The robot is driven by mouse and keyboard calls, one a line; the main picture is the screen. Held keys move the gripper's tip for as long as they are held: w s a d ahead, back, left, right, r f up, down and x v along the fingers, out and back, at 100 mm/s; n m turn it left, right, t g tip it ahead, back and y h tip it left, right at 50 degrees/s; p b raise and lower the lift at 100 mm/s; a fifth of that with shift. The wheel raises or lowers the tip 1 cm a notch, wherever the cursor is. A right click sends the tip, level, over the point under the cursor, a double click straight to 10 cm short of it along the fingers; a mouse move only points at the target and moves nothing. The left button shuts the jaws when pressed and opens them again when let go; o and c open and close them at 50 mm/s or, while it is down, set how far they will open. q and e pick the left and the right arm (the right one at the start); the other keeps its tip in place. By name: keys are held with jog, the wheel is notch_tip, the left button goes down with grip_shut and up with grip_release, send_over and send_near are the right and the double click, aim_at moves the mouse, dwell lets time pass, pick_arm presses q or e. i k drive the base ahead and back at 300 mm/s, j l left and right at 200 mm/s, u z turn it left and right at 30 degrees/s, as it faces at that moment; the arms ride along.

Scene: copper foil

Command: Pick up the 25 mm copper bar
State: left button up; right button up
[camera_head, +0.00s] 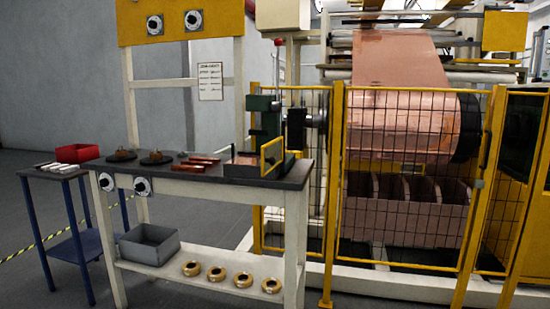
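Several copper-coloured bars lie flat near the middle of the dark workbench top (135,169). One bar (203,158) lies farther back and another (187,166) lies nearer the front edge. Their sizes are too small to read, so I cannot tell which one is 25 mm. Neither of my grippers is in view.
A green machine (265,120) with a yellow frame stands at the bench's right end. A blue side table (75,247) holds a red bin (77,153). A yellow-framed fence (337,190) stands right.

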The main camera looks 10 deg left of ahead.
aim_at(174, 166)
jog(key=j+z, duration=0.1)
jog(key=z, duration=0.35)
jog(key=j+z, duration=0.1)
jog(key=z, duration=0.4)
jog(key=j+z, duration=0.1)
jog(key=z, duration=0.35)
jog(key=k+j+z, duration=0.1)
jog(key=j+z, duration=0.3)
jog(key=k+j+z, duration=0.2)
jog(key=j+z, duration=0.25)
jog(key=k+j+z, duration=0.2)
jog(key=z, duration=0.2)
jog(key=k+j+z, duration=0.25)
jog(key=z, duration=0.15)
jog(key=k+j+z, duration=0.1)
jog(key=k+z, duration=0.3)
jog(key=k+j+z, duration=0.1)
jog(key=k+z, duration=0.2)
jog(key=k, duration=0.65)
jog(key=k+u, duration=0.15)
jog(key=k, duration=0.4)
jog(key=k+j+u, duration=0.1)
jog(key=k, duration=0.45)
